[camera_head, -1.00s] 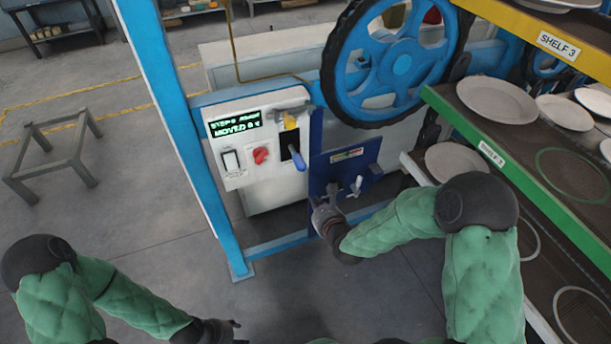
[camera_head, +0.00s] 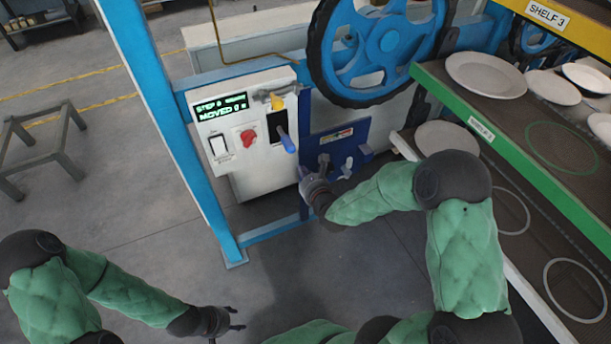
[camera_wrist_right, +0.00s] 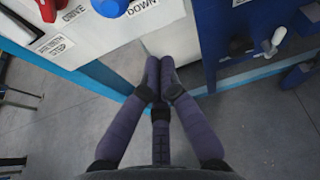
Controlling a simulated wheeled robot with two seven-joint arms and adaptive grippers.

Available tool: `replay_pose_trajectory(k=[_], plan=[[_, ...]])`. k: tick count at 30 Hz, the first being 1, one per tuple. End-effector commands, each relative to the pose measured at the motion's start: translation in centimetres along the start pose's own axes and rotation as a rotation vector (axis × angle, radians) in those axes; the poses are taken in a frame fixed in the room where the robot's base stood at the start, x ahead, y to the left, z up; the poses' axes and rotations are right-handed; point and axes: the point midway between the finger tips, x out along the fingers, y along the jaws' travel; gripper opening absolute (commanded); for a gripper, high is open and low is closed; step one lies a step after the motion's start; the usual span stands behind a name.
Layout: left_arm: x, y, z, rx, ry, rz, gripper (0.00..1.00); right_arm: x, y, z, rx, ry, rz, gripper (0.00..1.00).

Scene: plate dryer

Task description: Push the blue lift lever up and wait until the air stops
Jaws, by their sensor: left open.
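The blue lift lever (camera_head: 288,143) sticks out of a dark slot on the white control box (camera_head: 225,165), its handle slanting down. In the right wrist view its rounded blue end (camera_wrist_right: 110,7) shows at the top edge, beside a DOWN label. My right gripper (camera_head: 304,174) is just below and slightly right of the lever, apart from it. In the right wrist view my right gripper (camera_wrist_right: 160,62) has its fingertips together with nothing between them. My left gripper (camera_head: 238,319) is open and empty, low over the floor, away from the box.
A red knob (camera_head: 248,137), white switch (camera_head: 217,147), yellow handle (camera_head: 277,103) and green-lit display (camera_head: 221,108) are on the box. A blue panel with small valves (camera_head: 335,140) stands to its right, beneath a large blue wheel (camera_head: 322,55). Plate shelves (camera_head: 495,145) stand at right.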

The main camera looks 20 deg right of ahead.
Motion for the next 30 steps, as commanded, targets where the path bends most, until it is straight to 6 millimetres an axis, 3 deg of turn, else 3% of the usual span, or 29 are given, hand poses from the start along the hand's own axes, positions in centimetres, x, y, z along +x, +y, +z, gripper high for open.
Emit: replay_pose_trajectory(k=[3,11,21,30], plan=[[0.7,-0.3,0.0,0.000,0.000,0.000,0.49,2.2,0.1,-0.2,0.000,-0.001,0.001,0.00],[1.6,-0.6,-0.1,0.000,0.000,0.000,0.49,5.8,0.1,-0.2,-0.001,0.000,0.001,0.00],[1.5,-0.5,-0.1,0.000,0.000,0.000,0.49,4.6,0.1,3.3,0.000,-0.002,0.001,0.00],[1.5,-0.5,-0.1,0.000,0.000,0.000,0.49,4.3,0.1,3.8,0.000,0.001,0.001,0.00]])
